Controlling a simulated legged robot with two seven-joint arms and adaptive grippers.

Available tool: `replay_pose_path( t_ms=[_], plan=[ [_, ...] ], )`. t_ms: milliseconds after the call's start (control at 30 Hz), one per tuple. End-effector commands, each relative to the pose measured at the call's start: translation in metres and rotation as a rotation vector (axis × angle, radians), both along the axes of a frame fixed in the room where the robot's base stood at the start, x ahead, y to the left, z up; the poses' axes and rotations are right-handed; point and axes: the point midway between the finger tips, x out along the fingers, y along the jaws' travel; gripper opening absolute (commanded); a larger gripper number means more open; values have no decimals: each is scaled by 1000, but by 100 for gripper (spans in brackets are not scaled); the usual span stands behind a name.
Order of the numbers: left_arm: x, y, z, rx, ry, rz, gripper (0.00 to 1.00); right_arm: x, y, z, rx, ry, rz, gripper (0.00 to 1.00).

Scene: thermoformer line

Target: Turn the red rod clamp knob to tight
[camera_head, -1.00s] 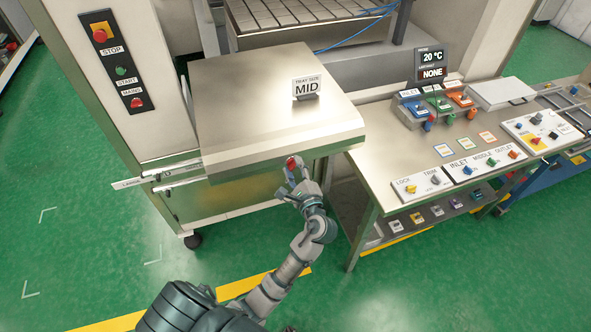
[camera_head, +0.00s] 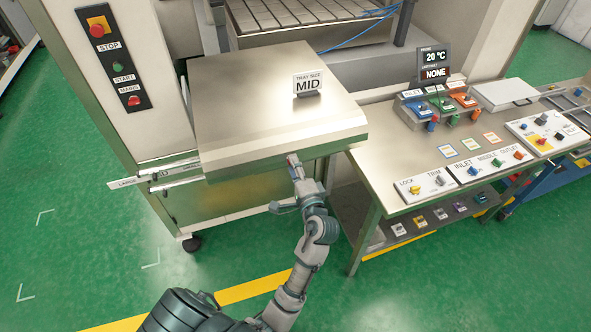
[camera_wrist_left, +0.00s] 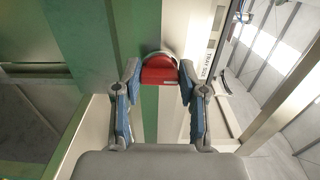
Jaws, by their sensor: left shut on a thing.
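The red rod clamp knob (camera_wrist_left: 160,70) shows in the left wrist view on a pale round base, between the fingertips of my left gripper (camera_wrist_left: 158,80). The blue-padded fingers are shut on the knob, one on each side. In the head view my left gripper (camera_head: 294,165) reaches up to the front underside of the steel tray table (camera_head: 270,150). The knob is mostly hidden there by the fingers. The knob's markings cannot be read. My right gripper is not in view.
A steel bench (camera_head: 400,160) with control panels and coloured blocks stands close on the right. A rail labelled LARGE (camera_head: 150,179) sticks out on the left. Green floor is clear in front.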

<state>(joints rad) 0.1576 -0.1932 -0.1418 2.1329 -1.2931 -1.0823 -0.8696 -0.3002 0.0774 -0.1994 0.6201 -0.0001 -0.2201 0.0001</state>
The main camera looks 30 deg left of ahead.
Motion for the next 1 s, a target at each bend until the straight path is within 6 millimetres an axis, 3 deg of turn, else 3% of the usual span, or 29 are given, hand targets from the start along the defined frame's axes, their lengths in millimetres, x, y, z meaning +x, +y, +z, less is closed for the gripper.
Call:
replay_pose_path(
  t_ms=[533,567,633,1000],
  plan=[
    [1,0,3,-12,-25,-2,7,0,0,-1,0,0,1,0],
    [1,0,3,-12,-25,-1,46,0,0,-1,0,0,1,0],
    [0,0,3,-13,-24,-1,64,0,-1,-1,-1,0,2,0],
    [-2,-5,1,-13,-19,-2,67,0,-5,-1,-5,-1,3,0]
  ],
)
